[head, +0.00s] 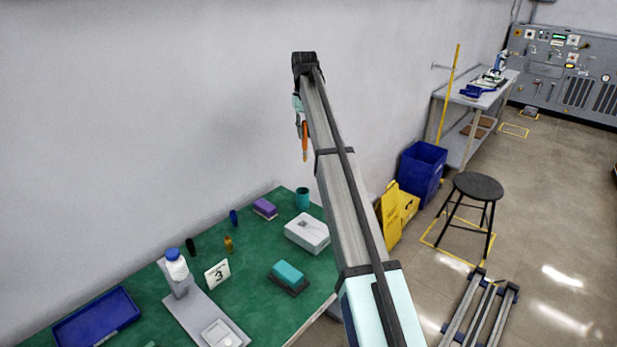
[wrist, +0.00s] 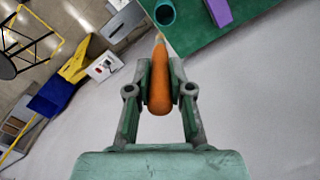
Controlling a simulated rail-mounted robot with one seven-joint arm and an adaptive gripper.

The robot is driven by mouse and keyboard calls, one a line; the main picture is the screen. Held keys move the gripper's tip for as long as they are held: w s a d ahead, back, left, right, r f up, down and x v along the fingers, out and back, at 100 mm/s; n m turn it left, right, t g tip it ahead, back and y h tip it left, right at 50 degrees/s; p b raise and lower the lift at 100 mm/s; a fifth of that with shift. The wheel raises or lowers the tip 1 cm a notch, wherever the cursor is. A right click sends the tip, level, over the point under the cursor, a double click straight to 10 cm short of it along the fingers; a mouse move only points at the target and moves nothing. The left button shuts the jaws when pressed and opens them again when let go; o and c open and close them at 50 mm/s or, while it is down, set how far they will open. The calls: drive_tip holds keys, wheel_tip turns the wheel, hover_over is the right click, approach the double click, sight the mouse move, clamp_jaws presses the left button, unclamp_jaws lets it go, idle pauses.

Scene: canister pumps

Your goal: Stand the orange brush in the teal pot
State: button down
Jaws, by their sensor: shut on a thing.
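The orange brush (wrist: 159,84) is between the fingers of my gripper (wrist: 160,85), which is shut on it. In the head view the orange brush (head: 305,139) hangs roughly upright, high above the bench, below my gripper (head: 301,118). My arm hides part of the gripper there. The teal pot (head: 302,198) stands on the green bench top near its back right corner, below the brush and apart from it. The pot also shows in the wrist view (wrist: 165,12) at the top edge, its round opening facing me, just beyond the brush tip.
A purple block (head: 265,208) lies left of the pot, and a white box (head: 308,234) stands in front of it. The wall is close behind.

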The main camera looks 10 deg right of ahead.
sight(305, 151)
wheel_tip(305, 151, down, 16)
drive_tip(key=p, duration=0.2)
drive_tip(key=shift+r+p, duration=0.2)
drive_tip(key=shift+p, duration=0.1)
drive_tip(key=shift+f, duration=0.55)
drive_tip(key=c, duration=1.1)
unclamp_jaws()
drive_tip(key=shift+o, duration=0.2)
wheel_tip(305, 151, up, 13)
drive_tip(key=shift+r+b, duration=0.1)
drive_tip(key=shift+b, duration=1)
